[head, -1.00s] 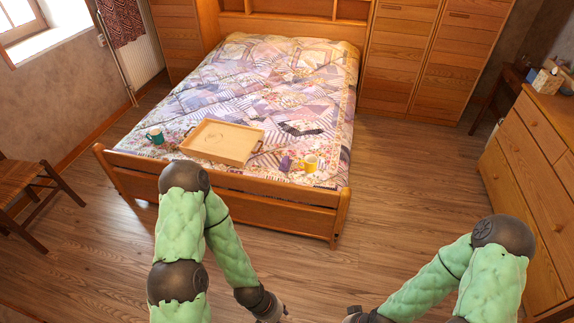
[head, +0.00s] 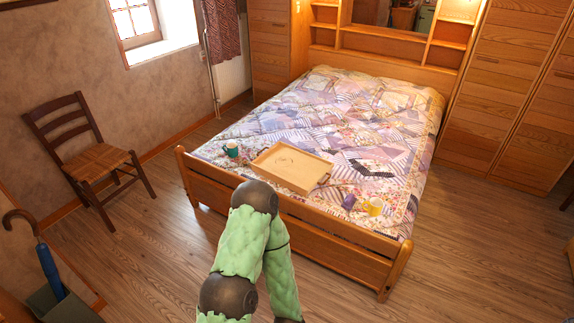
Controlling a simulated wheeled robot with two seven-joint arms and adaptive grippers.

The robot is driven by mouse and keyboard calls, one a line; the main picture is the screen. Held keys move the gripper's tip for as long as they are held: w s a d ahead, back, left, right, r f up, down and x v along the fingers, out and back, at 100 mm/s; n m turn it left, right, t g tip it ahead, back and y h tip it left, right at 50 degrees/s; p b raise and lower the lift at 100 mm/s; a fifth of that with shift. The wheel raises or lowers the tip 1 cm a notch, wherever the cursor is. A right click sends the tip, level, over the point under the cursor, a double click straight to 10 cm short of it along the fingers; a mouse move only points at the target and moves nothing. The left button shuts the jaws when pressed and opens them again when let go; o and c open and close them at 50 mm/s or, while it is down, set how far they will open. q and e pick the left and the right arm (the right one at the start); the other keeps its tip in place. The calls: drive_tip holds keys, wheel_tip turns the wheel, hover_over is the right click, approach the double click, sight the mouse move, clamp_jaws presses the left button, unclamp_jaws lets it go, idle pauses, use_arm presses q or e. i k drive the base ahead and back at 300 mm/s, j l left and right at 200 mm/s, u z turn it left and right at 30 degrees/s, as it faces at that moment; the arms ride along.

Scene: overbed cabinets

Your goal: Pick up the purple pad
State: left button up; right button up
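A small purple object (head: 349,201), which looks like the purple pad, rests on the quilt near the foot of the bed. It stands just left of a yellow mug (head: 374,208) and right of a wooden tray (head: 292,167). My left arm comes up in front of the footboard and bends back down, and its gripper is below the frame. My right gripper is out of view too. Nothing of mine touches the purple pad.
A teal mug (head: 231,150) stands left of the tray on the bed (head: 335,115). The wooden footboard (head: 300,226) rises between me and the bed's objects. A chair (head: 92,160) and an umbrella in a stand (head: 50,271) are at left. The floor right of the bed is clear.

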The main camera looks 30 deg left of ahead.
sight(350, 201)
drive_tip(key=i+l+z, duration=0.1)
drive_tip(key=i, duration=0.8)
drive_tip(key=i+l+z, duration=0.1)
drive_tip(key=i, duration=0.8)
